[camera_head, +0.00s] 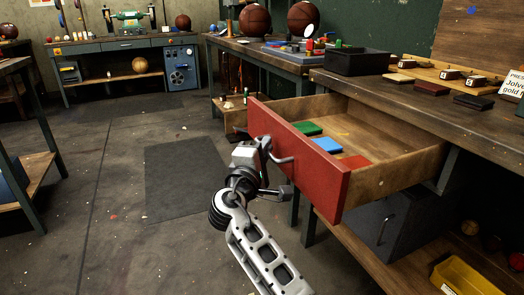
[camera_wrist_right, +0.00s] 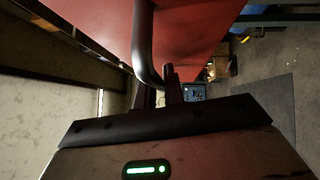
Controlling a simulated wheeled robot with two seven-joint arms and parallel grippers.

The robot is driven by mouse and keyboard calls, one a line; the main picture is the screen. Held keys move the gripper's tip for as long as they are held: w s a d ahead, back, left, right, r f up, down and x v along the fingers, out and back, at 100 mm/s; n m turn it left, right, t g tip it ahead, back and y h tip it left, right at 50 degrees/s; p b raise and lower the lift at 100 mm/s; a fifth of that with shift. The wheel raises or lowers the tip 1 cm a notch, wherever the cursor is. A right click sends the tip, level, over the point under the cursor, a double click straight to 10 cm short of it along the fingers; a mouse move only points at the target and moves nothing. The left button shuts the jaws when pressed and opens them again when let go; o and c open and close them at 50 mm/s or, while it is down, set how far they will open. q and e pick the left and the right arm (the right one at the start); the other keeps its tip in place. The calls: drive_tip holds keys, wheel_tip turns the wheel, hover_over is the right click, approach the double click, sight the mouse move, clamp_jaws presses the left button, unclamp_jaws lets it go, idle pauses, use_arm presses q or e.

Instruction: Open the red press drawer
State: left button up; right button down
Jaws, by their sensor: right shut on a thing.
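The red press drawer (camera_head: 297,155) stands pulled out from under the workbench at the right. Its wooden inside shows, with a green piece (camera_head: 307,128), a blue piece (camera_head: 326,145) and a red piece (camera_head: 355,162) lying flat in it. My right gripper (camera_head: 268,150) is at the drawer's front, shut on the drawer handle (camera_head: 284,160). In the right wrist view the dark handle (camera_wrist_right: 144,45) comes down from the red front to the fingers (camera_wrist_right: 160,97). The exact grip is partly hidden. My left gripper is not in view.
The workbench (camera_head: 330,80) carries a black bin (camera_head: 357,62) and several small items. A grey cabinet (camera_head: 385,230) and a yellow bin (camera_head: 465,278) are below the drawer. Open floor with a dark mat (camera_head: 185,178) lies to the left.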

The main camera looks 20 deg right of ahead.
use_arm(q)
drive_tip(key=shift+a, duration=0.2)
use_arm(e)
drive_tip(key=shift+a, duration=0.45)
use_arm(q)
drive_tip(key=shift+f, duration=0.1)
use_arm(e)
drive_tip(key=c, duration=1.5)
unclamp_jaws()
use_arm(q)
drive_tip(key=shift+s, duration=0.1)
use_arm(e)
drive_tip(key=shift+a, duration=0.1)
